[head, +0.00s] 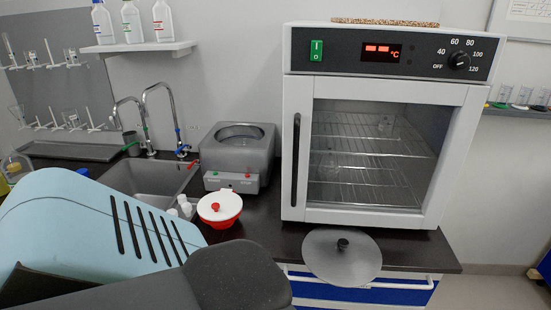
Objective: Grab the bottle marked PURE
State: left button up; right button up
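Three white bottles stand in a row on a white wall shelf (140,49) at the upper left of the head view: a left one (102,24), a middle one (131,24) and a right one (162,24). They have coloured labels, and their tops are at or near the picture's top edge. The label text is too small to read, so I cannot tell which is marked PURE. Neither of my grippers shows. A large pale-blue slotted body and a dark grey part cover the lower left and hide some of the counter.
Below the shelf are a sink (130,176) with tall curved taps and a grey water bath (237,158). A red bowl with white lid (219,208) stands in front. An oven (385,130) fills the right, with a round grey lid (340,262) before it.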

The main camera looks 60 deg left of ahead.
aim_at(15, 165)
jog(key=u, duration=3.45)
jog(key=z, duration=0.4)
jog(key=i+j+z, duration=0.15)
jog(key=j+z, duration=0.15)
jog(key=z, duration=0.15)
jog(key=i+j+z, duration=0.1)
jog(key=j+z, duration=0.35)
jog(key=i+j+z, duration=0.15)
jog(key=j, duration=0.6)
jog(key=j+z, duration=0.15)
jog(key=j, duration=0.55)
jog(key=i, duration=0.05)
